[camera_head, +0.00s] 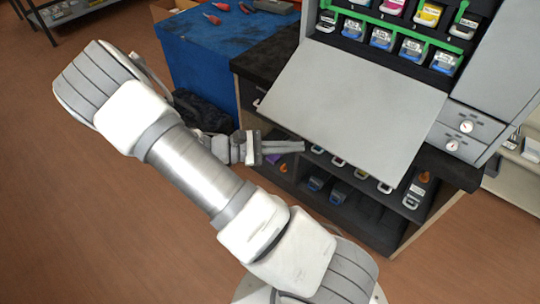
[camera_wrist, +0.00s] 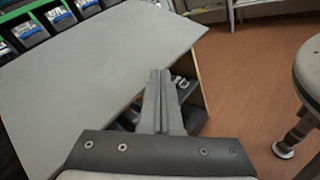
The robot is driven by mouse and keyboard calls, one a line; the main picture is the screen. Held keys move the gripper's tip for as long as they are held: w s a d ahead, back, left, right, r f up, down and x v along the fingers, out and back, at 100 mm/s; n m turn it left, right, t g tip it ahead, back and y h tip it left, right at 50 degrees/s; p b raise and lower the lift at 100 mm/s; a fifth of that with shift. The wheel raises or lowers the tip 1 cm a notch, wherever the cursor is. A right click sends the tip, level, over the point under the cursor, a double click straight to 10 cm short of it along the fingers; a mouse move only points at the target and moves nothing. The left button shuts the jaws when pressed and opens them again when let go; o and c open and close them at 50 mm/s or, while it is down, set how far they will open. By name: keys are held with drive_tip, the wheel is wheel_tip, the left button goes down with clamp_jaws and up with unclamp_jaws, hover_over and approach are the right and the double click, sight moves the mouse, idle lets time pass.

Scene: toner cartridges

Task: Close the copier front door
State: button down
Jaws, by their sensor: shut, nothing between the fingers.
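The copier front door (camera_head: 350,108) is a flat grey panel. It hangs open, sloping down and outward from below the cartridge bays of the copier (camera_head: 490,60). In the wrist view the door (camera_wrist: 95,75) fills the left and middle. My gripper (camera_head: 302,146) is shut and empty, at the lower left edge of the door in the head view. In the wrist view my gripper's fingers (camera_wrist: 160,75) lie together in front of the door's lower right part. I cannot tell whether they touch the door.
A dark cabinet (camera_head: 250,62) holds the copier, with cartridges on open shelves (camera_head: 338,192) below the door. A blue-covered table (camera_head: 200,50) with red tools stands at the back left. The brown floor is clear in front.

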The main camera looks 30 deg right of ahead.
drive_tip(key=w+d+f+n+t+h+b, duration=0.1)
drive_tip(key=w+f+n+t+h+b, duration=0.2)
drive_tip(key=w+f+n+h, duration=0.15)
drive_tip(key=n+t+h+b, duration=0.4)
drive_tip(key=n+t, duration=0.6)
drive_tip(key=t, duration=0.3)
approach(296, 106)
drive_tip(key=p+x, duration=0.1)
drive_tip(key=x, duration=0.1)
drive_tip(key=p+x, duration=0.2)
drive_tip(key=f+p+x, duration=0.1)
drive_tip(key=p+x, duration=0.1)
drive_tip(key=shift+w+d+r, duration=0.2)
drive_tip(key=shift+w+d, duration=0.3)
drive_tip(key=shift+d, duration=0.05)
drive_tip(key=shift+d+r, duration=0.1)
drive_tip(key=shift+r, duration=0.1)
wheel_tip(296, 106, up, 7)
drive_tip(key=p, duration=0.6)
drive_tip(key=shift+f, duration=0.35)
